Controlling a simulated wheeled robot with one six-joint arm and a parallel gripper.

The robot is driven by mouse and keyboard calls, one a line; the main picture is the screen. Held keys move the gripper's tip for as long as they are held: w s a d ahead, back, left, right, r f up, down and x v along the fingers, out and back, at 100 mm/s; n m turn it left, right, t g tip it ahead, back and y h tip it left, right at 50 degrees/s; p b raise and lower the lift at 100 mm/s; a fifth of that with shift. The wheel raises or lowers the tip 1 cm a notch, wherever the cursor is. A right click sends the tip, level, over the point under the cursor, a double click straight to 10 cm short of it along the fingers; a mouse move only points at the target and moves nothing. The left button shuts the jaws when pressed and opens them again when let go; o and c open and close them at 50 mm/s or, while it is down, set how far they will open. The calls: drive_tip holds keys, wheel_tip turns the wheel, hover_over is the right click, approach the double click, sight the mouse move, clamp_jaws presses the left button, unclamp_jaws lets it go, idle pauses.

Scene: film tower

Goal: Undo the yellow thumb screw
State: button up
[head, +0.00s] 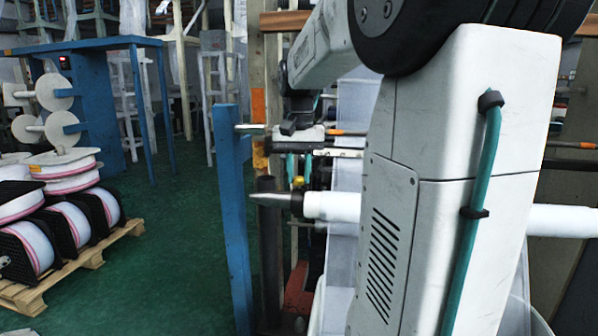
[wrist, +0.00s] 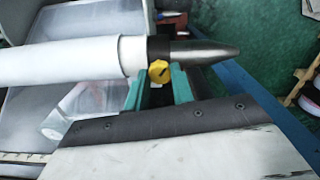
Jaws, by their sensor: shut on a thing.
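The yellow thumb screw (wrist: 159,72) sits on the underside of the black collar (wrist: 159,48) in the wrist view. The collar is around a shaft with a tapered steel tip (wrist: 208,52), at the end of a white roll (wrist: 70,64). My gripper (wrist: 158,80) has its teal fingers on either side of the screw, shut on it. In the head view the screw (head: 298,181) shows as a small yellow spot below my gripper (head: 299,169). The finger contact is too small to see clearly there.
A blue post (head: 233,220) stands just left of the steel tip. White film hangs behind the roll. A pallet (head: 70,270) with film reels is at the left, and a blue table (head: 85,43) stands behind it. Green floor is free between pallet and post.

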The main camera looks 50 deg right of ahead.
sight(298, 178)
drive_tip(key=shift+n, duration=1.6)
drive_tip(key=o, duration=1)
wheel_tip(298, 178, up, 8)
drive_tip(key=shift+f, duration=0.1)
